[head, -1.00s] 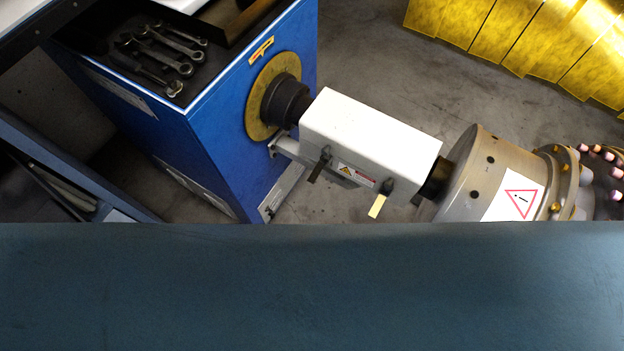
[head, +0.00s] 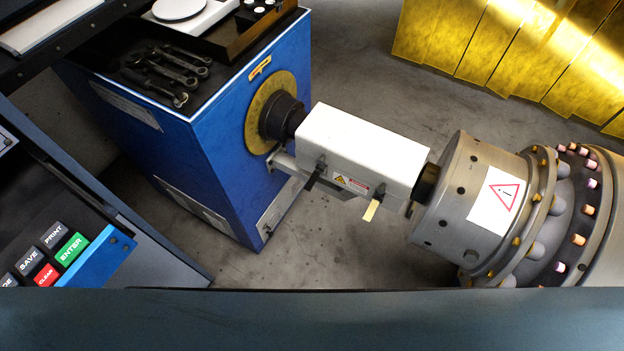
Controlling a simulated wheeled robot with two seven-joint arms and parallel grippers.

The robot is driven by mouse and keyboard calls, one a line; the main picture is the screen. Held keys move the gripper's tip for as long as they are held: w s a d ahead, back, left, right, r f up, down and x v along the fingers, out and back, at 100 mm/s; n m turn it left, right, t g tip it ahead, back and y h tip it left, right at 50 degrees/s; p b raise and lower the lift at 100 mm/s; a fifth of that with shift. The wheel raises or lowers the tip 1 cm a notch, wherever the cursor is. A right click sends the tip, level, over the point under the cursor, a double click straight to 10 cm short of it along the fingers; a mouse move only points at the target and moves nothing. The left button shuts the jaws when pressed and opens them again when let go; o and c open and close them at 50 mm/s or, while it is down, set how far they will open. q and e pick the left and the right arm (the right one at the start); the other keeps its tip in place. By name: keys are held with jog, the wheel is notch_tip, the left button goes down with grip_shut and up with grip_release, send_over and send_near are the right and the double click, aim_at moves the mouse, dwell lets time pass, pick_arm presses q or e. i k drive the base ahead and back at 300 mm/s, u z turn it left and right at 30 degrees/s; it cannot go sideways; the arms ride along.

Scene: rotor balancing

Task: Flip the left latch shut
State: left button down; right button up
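In the head view, a white guard box (head: 362,152) encloses the shaft between the blue machine and the grey rotor. Two latches hang on its front lower edge. The left latch (head: 315,173) is dark, and its lever points down and to the left, away from the box. The right latch (head: 374,201) has a dark mount and a pale yellow tab that hangs down. Neither of my grippers is in view, and nothing touches the latches.
The blue machine (head: 217,150) carries several wrenches (head: 172,68) on top. The grey rotor (head: 465,190) with a warning label is at right. A control panel (head: 60,250) is at lower left. A blue-grey surface (head: 400,320) spans the bottom edge. Yellow panels (head: 500,45) stand behind.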

aim_at(315, 174)
jog(key=k, duration=1.2)
jog(key=u, duration=0.75)
jog(key=i, duration=1.1)
jog(key=z, duration=0.1)
